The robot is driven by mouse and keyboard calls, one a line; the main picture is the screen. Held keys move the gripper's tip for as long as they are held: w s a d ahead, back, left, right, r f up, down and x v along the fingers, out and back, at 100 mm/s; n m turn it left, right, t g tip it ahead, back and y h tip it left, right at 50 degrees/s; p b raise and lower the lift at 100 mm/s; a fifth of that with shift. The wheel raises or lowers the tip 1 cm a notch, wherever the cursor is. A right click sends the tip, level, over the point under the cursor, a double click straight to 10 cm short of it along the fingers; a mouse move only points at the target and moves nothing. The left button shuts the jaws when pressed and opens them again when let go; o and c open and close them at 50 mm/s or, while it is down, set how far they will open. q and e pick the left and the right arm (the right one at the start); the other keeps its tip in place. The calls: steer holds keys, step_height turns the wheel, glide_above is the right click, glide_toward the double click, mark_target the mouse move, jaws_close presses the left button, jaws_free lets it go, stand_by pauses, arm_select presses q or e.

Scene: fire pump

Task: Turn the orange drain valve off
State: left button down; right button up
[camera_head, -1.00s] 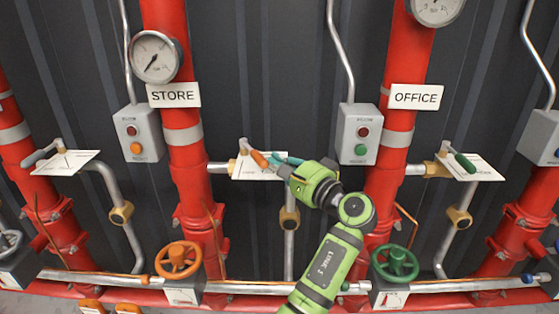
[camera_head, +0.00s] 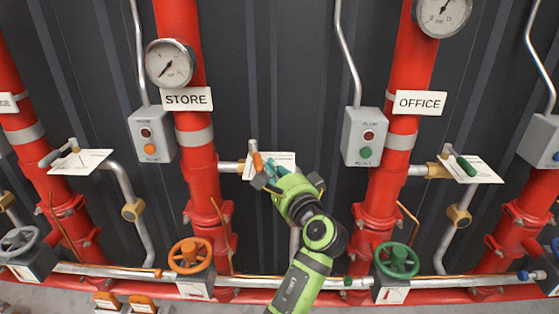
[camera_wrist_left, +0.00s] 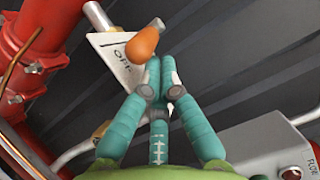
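The orange drain valve is a lever with an orange handle (camera_head: 257,162) above a white plate (camera_head: 284,160), on the pipe between the STORE and OFFICE risers. Its handle points down and slightly right in the head view. In the left wrist view the rounded orange handle (camera_wrist_left: 142,43) stands over the plate, where "OFF" (camera_wrist_left: 124,62) is readable. My left gripper (camera_head: 268,174) has teal fingers beside the handle, on its right. In the left wrist view its fingertips (camera_wrist_left: 161,72) are together, just below the handle, with nothing between them; contact is unclear. My right gripper is out of view.
A red STORE riser (camera_head: 198,150) stands left and a red OFFICE riser (camera_head: 385,180) right. An orange handwheel (camera_head: 190,255) and a green handwheel (camera_head: 396,260) sit lower. A grey button box (camera_head: 364,137) is on the right. A green-handled lever (camera_head: 466,166) is farther right.

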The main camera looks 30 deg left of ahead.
arm_select(q)
steer(key=shift+s+a+p, duration=0.45)
steer(key=shift+s+a, duration=0.35)
steer(key=shift+s, duration=0.25)
